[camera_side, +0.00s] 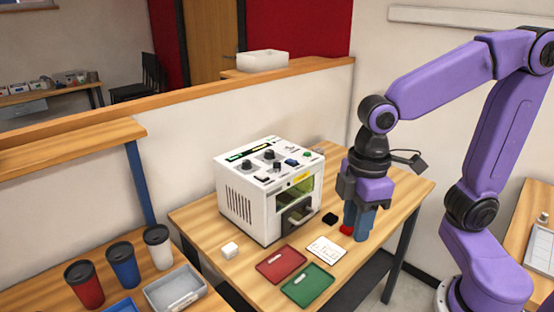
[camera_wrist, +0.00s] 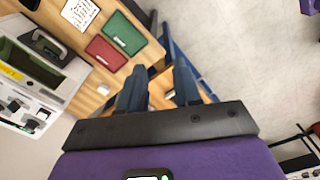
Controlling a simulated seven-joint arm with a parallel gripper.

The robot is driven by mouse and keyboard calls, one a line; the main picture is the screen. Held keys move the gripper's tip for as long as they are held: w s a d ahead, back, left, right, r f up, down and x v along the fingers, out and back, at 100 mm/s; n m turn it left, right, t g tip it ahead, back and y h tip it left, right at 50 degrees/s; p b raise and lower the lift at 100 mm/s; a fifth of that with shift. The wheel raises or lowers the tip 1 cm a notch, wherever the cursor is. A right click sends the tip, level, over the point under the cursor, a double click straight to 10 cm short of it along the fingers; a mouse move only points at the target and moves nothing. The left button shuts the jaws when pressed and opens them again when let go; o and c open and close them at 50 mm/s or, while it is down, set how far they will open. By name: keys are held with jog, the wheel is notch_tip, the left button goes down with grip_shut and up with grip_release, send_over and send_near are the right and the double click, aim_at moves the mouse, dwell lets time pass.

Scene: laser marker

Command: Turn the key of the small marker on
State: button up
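The small marker (camera_side: 255,195) is a white box with a vented side on the wooden table, with a greenish window and handle at its front. Its top panel (camera_side: 270,163) carries dark knobs, a blue part and a green button; I cannot tell which part is the key. The marker (camera_wrist: 35,75) is partly in the wrist view at the left, with its panel cut off by the edge. My gripper (camera_side: 358,228) is to the right of the marker, pointing down, apart from it. In the wrist view my gripper's (camera_wrist: 158,85) two blue fingers are apart with nothing between them.
A red tray (camera_side: 281,264), a green tray (camera_side: 307,285), a white printed card (camera_side: 327,250), a white block (camera_side: 230,250) and a black block (camera_side: 330,218) lie around the marker. A red piece (camera_side: 346,230) is beside my fingers. Cups (camera_side: 123,265) stand on the left table.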

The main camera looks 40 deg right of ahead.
jog(key=w+a+r, duration=0.2)
jog(key=w+r, duration=0.2)
jog(key=w, duration=0.7)
notch_tip(320, 180, up, 7)
jog(key=m, duration=0.3)
send_over(277, 166)
notch_tip(277, 166, down, 16)
jog(key=shift+w+d+r, duration=0.1)
jog(key=shift+w, duration=0.05)
grip_shut()
